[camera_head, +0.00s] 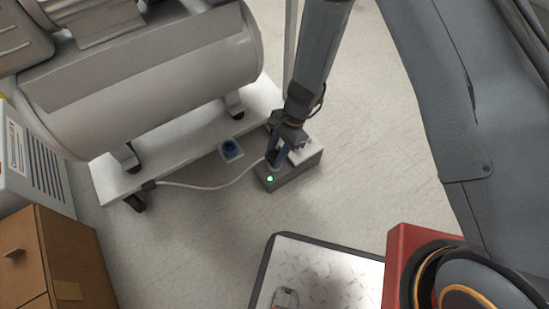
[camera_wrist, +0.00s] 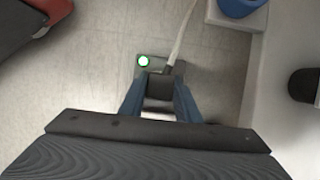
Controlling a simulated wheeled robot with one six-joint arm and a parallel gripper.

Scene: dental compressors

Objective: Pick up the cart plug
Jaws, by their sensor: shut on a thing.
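The cart plug (camera_wrist: 159,87) is a dark grey block between my blue-grey fingers in the wrist view. A pale cable (camera_head: 205,187) runs from the cart's lower edge to it. My gripper (camera_head: 273,158) points down over a grey box (camera_head: 287,179) with a lit green light, and its fingers (camera_wrist: 160,88) are shut on the plug. The green light (camera_wrist: 143,60) also shows just beyond the plug in the wrist view. My fingers hide most of the plug in the head view. I cannot tell whether the plug still touches the box.
A white wheeled cart (camera_head: 185,150) carrying a large tank (camera_head: 150,80) stands to the left. A small white unit with a blue round top (camera_head: 231,149) sits beside the cart. A dark-edged tray (camera_head: 325,270) is in front, and a wooden cabinet (camera_head: 65,260) is at lower left. Floor right of the box is clear.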

